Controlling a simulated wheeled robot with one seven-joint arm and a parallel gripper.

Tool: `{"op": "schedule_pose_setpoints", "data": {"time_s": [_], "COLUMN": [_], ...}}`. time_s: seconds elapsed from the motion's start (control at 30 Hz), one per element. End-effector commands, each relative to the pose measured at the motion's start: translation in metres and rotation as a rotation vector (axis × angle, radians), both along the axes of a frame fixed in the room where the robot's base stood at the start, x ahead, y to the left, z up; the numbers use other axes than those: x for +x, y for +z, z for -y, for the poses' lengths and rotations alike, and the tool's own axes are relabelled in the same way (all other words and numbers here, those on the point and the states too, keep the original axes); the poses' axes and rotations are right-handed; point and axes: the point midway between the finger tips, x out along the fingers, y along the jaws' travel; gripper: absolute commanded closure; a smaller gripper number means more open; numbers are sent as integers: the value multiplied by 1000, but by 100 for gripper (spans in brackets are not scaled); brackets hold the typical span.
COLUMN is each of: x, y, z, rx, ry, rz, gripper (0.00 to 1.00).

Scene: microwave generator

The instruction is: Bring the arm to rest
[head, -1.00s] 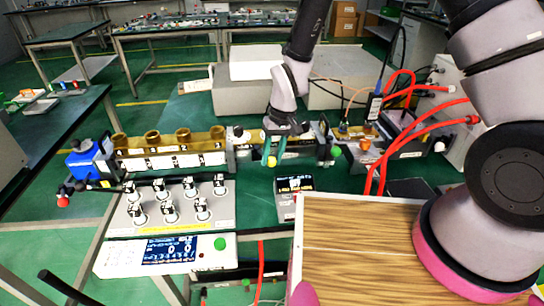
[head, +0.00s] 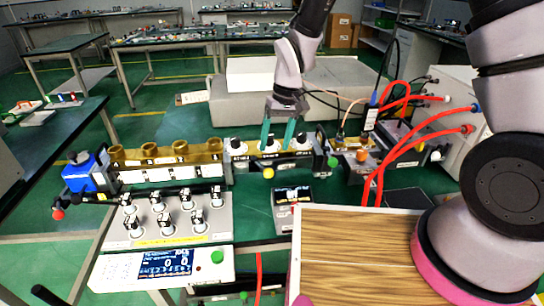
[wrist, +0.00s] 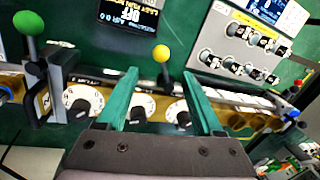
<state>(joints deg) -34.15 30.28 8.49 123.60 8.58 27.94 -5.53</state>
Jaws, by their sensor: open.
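My gripper (head: 277,134) is in the middle of the head view, with its two green fingers apart and pointing down. It hovers at the dial section (head: 270,168) of the microwave bench, and nothing shows between the fingers. In the wrist view my gripper (wrist: 163,100) is open, its fingers spread in front of several white dials with black knobs. A yellow ball knob (wrist: 162,53) shows beyond the fingertips. I cannot tell whether a finger touches a dial.
A brass waveguide part (head: 165,155) and a blue block (head: 82,172) lie left. A panel of several knobs (head: 165,220) and a meter box (head: 165,265) stand in front. Red cables (head: 420,142) arch at right. A white box (head: 250,73) stands behind.

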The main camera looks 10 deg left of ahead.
Motion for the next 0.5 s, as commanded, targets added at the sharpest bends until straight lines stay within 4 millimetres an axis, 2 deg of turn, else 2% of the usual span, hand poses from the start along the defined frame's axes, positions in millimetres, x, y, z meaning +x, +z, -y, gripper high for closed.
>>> {"op": "schedule_pose_setpoints", "data": {"time_s": [0.03,0.2,0.5], "x": [2,2,2], "y": [7,18,19], "z": [1,3,4], "rx": [3,1,0], "ry": [-1,0,0], "rz": [3,2,1], "gripper": [31,31,31]}}
